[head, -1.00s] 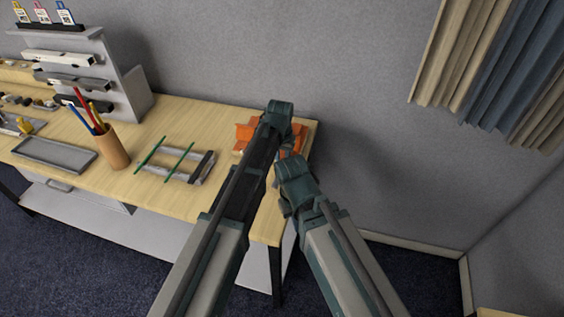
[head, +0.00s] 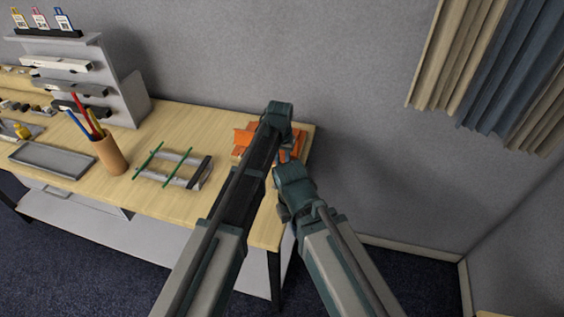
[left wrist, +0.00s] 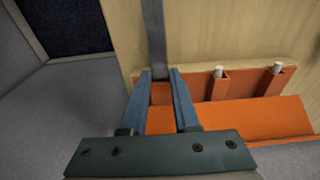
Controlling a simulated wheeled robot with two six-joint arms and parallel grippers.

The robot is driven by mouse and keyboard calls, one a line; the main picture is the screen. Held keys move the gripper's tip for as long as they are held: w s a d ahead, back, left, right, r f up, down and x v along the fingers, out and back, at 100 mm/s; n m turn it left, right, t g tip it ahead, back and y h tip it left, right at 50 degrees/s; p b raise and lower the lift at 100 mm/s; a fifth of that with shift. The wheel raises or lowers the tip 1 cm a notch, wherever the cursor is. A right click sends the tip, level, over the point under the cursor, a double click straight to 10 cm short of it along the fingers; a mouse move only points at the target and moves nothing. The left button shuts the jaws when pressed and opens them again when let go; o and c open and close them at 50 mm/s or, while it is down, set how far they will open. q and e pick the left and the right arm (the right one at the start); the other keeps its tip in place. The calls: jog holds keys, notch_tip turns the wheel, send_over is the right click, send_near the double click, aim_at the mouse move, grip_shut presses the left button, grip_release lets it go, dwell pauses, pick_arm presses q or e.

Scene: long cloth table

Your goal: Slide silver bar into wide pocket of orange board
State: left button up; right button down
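The orange board (head: 244,135) lies at the right end of the table, partly hidden by my left arm. In the left wrist view the board (left wrist: 240,118) shows two pockets with pale pegs in them on the right. The silver bar (left wrist: 155,40) runs from the top edge down to between my left fingertips (left wrist: 160,73), which close on its sides. The bar's end is at the board's edge; how deep it sits is hidden. My left gripper (head: 285,152) is small in the head view. My right gripper (head: 284,211) is beside the table's right end, its fingers unclear.
A grey rack with two green rods (head: 172,166) lies left of the board. A brown pen cup (head: 110,154), a grey tray (head: 50,160) and a stepped grey stand (head: 120,90) are further left. The wall is close behind the board.

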pick_arm(q)
jog(key=o, duration=0.3)
jog(key=shift+w, duration=0.1)
jog(key=shift+o, duration=0.2)
notch_tip(320, 180, up, 14)
jog(key=s+p, duration=0.1)
jog(key=p, duration=1.2)
jog(key=shift+s+a+f+p, duration=0.2)
jog(key=shift+s+p, duration=0.1)
jog(key=shift+p, duration=0.1)
